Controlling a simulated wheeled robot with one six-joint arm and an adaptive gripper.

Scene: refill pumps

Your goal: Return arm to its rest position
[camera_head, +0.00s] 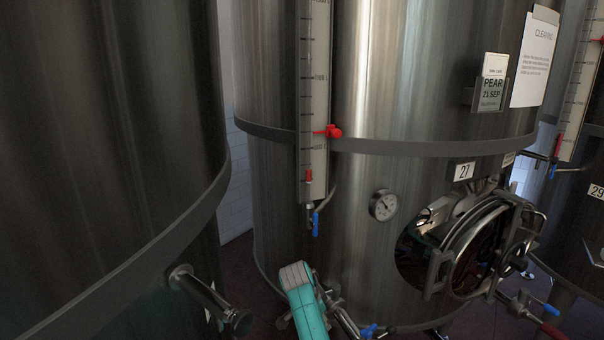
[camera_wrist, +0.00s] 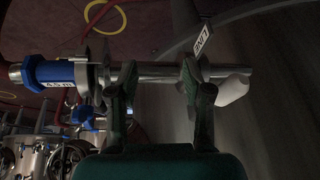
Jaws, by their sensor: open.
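My gripper (camera_wrist: 159,75) shows in the wrist view with its two dark green fingers apart and nothing held between them. A metal pipe (camera_wrist: 158,73) runs crosswise past both fingertips; I cannot tell whether they touch it. The pipe has a blue fitting (camera_wrist: 47,75) at its left, and a pale rounded end piece (camera_wrist: 233,90) shows to the right. In the head view a teal and grey link of my arm (camera_head: 304,305) reaches up from the bottom edge, in front of the middle tank (camera_head: 370,220). The gripper itself cannot be made out there.
A dark tank (camera_head: 110,150) fills the left, with a valve pipe (camera_head: 203,292) sticking out. The middle tank carries a sight gauge (camera_head: 315,100), a dial (camera_head: 383,205) and an open round hatch (camera_head: 480,248). Blue-handled valves (camera_head: 369,331) lie low near my arm.

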